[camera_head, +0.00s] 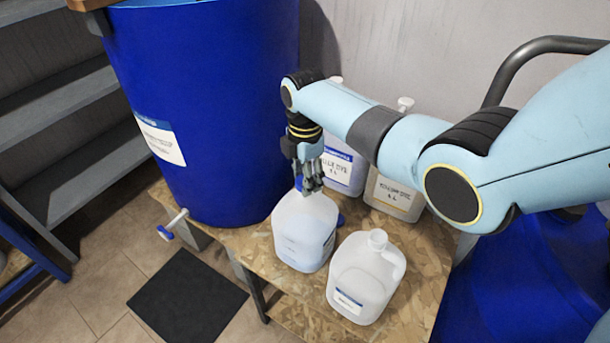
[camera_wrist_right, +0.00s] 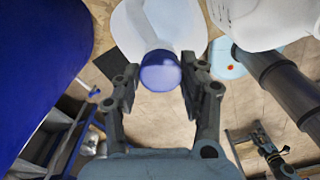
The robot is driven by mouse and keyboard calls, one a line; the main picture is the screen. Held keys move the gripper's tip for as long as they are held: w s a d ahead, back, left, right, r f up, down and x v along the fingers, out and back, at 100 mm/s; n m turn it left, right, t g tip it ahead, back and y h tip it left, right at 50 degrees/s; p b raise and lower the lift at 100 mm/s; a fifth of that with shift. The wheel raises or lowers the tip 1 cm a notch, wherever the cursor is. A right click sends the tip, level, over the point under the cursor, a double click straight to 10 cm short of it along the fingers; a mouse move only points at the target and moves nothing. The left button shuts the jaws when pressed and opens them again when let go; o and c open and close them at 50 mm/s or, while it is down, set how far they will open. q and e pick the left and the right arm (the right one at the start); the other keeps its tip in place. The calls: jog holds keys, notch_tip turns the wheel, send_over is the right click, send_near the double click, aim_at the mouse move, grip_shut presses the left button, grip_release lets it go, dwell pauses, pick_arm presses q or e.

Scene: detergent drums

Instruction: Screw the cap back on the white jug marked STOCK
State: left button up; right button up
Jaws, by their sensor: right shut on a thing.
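A white translucent jug (camera_head: 303,236) stands near the front left of the wooden bench, with pale bluish contents. No STOCK marking is readable on it. My right gripper (camera_head: 309,188) points down over the jug's top. It is shut on a blue cap (camera_wrist_right: 160,73), which shows between its fingers in the right wrist view (camera_wrist_right: 157,88). A little of the cap's blue also shows beside the fingers in the head view (camera_head: 299,184). The jug's mouth is hidden, so I cannot tell whether the cap touches it. I cannot make out my left gripper.
Another white jug (camera_head: 366,281) with a white cap stands close at the right. Two labelled jugs (camera_head: 344,171) (camera_head: 393,195) stand behind, partly hidden by my arm. A large blue drum (camera_head: 215,110) rises at the back left. The bench (camera_head: 420,268) has bare room at its right.

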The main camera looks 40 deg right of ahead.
jog(key=shift+f, duration=0.3)
dwell(0.7)
jog(key=m+p, duration=0.1)
jog(key=m, duration=0.1)
jog(key=shift+r+m, duration=0.15)
jog(key=shift+m, duration=0.15)
jog(key=shift+m+p, duration=0.5)
jog(key=shift+m, duration=1.1)
jog(key=m+p, duration=0.1)
jog(key=m, duration=0.1)
jog(key=shift+s+m, duration=0.1)
jog(key=shift+m, duration=0.3)
jog(key=shift+f+m+p, duration=0.2)
jog(key=shift+m+p, duration=0.1)
jog(key=shift+m, duration=1.2)
